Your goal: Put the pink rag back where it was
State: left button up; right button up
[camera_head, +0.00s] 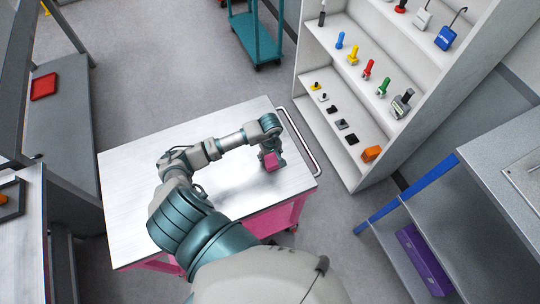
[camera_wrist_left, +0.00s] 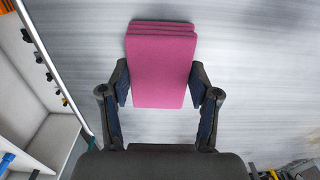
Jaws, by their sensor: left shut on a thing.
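The pink rag (camera_head: 270,161) is a folded, layered block. My left gripper (camera_head: 271,153) is shut on it, over the right part of the pale top of the pink cart (camera_head: 130,200). In the left wrist view the rag (camera_wrist_left: 162,60) sits between the two fingers of the left gripper (camera_wrist_left: 160,84), with its folded layers at the far edge. The pale surface shows around it. I cannot tell whether the rag touches the cart top. My right gripper is not in view.
A white shelf unit (camera_head: 345,165) with several coloured tools and small items stands beyond the cart's handle (camera_head: 306,150). A teal trolley (camera_head: 253,35) is at the back. A grey bench (camera_head: 62,120) with a red tray (camera_head: 44,86) is at left. The cart top's left part is clear.

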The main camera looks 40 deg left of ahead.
aim_at(270, 157)
pick_arm(q)
jog(key=shift+f, duration=0.15)
jog(key=o, duration=1.1)
notch_tip(270, 157, up, 12)
jog(key=b, duration=0.2)
